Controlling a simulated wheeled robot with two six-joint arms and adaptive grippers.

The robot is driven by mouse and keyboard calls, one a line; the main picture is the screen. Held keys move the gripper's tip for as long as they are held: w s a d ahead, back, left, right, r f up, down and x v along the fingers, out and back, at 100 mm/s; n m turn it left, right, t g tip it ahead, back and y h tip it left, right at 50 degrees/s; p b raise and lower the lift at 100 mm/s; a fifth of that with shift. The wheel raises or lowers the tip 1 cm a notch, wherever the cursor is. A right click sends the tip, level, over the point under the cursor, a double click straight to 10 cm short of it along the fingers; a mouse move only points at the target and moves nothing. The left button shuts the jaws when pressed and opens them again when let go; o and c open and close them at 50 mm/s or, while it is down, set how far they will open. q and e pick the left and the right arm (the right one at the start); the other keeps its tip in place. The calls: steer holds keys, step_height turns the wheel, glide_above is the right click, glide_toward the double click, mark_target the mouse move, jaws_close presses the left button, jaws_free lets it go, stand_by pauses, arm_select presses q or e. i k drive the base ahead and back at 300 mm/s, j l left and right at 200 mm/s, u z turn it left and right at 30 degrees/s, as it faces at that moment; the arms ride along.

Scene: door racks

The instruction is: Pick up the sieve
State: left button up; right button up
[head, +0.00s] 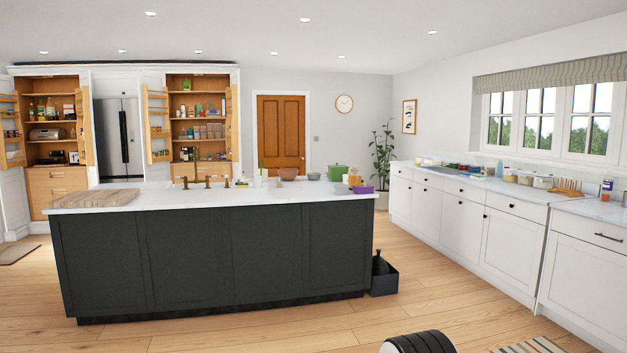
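I cannot make out a sieve for certain anywhere in the head view. Small items stand on the far side of the dark kitchen island (215,257): a brown bowl (289,174), a small grey bowl (313,176) and a green pot (338,173). Two tall wooden cupboards, the left one (52,178) and the right one (203,128), stand open at the back, with racks on their doors. Their contents are too small to tell apart. Neither of my grippers is in view.
White counters (461,228) run along the right wall. Wooden floor (440,297) is clear between island and counters. A fridge (119,137) stands between the cupboards.

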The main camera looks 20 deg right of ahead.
mark_target(313, 176)
steer(key=i+l+z, duration=1.1)
steer(key=i, duration=0.3)
steer(key=i+l+z, duration=0.1)
steer(key=i+z, duration=0.25)
steer(key=i, duration=0.95)
steer(key=i+u, duration=0.15)
steer(key=i, duration=1.5)
steer(key=i+l+u, duration=0.1)
steer(key=i, duration=0.7)
steer(key=i+l+u, duration=0.1)
steer(key=i, duration=0.7)
steer(key=i+l, duration=0.2)
steer(key=i, duration=0.6)
steer(key=i+l+u, duration=0.1)
steer(key=i, duration=0.7)
steer(key=i+l+u, duration=0.1)
steer(key=i+l, duration=0.25)
steer(key=i, duration=0.45)
